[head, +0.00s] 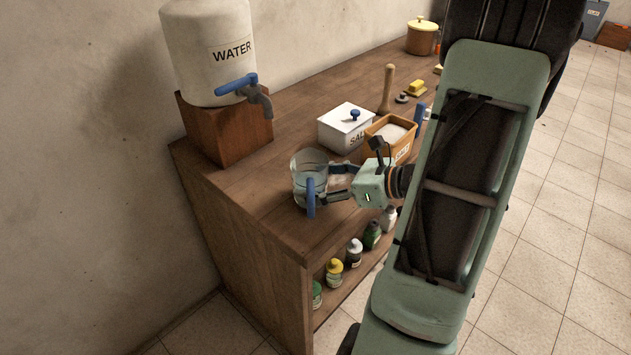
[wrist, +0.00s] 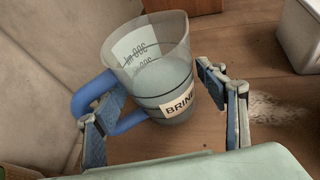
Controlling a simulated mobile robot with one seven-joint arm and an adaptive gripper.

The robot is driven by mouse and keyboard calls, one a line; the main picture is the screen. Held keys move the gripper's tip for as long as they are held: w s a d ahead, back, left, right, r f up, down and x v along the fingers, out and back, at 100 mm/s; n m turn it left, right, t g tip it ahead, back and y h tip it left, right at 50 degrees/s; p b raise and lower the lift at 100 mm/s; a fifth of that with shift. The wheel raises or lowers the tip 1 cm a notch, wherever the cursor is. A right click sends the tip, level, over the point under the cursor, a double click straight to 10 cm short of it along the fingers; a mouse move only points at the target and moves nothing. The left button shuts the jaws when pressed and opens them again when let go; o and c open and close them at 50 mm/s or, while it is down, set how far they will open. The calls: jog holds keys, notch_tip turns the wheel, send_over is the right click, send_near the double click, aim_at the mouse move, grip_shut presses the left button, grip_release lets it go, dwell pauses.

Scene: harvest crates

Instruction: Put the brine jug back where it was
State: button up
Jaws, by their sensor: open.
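The brine jug (head: 300,167) is a clear measuring jug with a blue handle, standing upright near the front left of the wooden counter. In the wrist view, the jug (wrist: 165,72) shows a BRINE label and clear liquid inside. My gripper (head: 328,183) is open at the jug's right side, low over the counter. In the wrist view, my gripper's (wrist: 160,88) two fingers stand on either side of the jug. The left finger overlaps the blue handle (wrist: 92,92); I cannot tell whether it touches.
A WATER dispenser (head: 208,50) with a blue tap stands on a wooden block (head: 225,130) behind left. Several small bottles (head: 354,252) fill the shelf below. Counter in front of the dispenser is clear.

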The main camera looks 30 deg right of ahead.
jog(key=v, duration=1.1)
jog(key=shift+s+d+r+p, duration=0.2)
jog(key=shift+s+p, duration=0.15)
jog(key=shift+p, duration=0.1)
jog(key=shift+a, duration=0.1)
